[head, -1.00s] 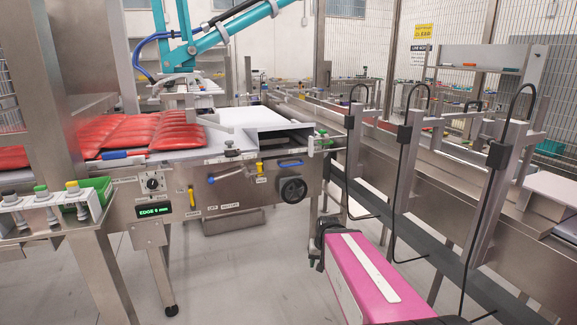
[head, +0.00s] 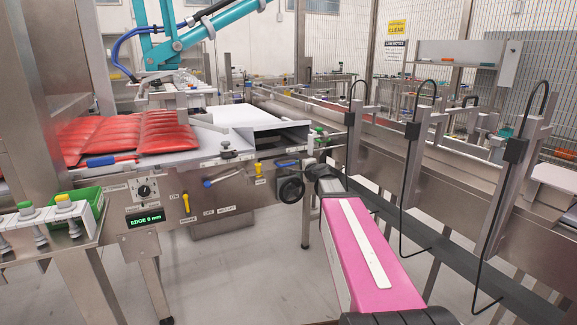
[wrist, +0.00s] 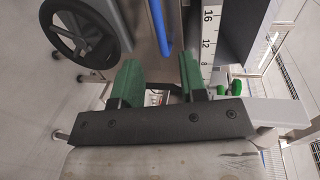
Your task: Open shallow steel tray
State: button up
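A blue bar handle (head: 287,163) sits on the steel front of the machine, below the open white-topped box end and above the black handwheel. It also shows in the wrist view (wrist: 160,25), against a steel face. I cannot clearly make out the edges of the shallow steel tray in either view. My gripper (wrist: 160,72) has green fingers set apart with nothing between them. The handle lies beyond the fingertips, in line with the gap and apart from them.
The handwheel (head: 291,189) stands close to my gripper, also in the wrist view (wrist: 80,35). Red pouches (head: 165,131) lie on the machine's bed. A blue lever (head: 221,178) is further left. A steel rail line with upright posts (head: 408,180) runs close on the right.

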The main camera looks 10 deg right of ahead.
aim_at(291, 164)
jog(key=x, duration=1)
jog(key=shift+w, duration=0.1)
grip_shut()
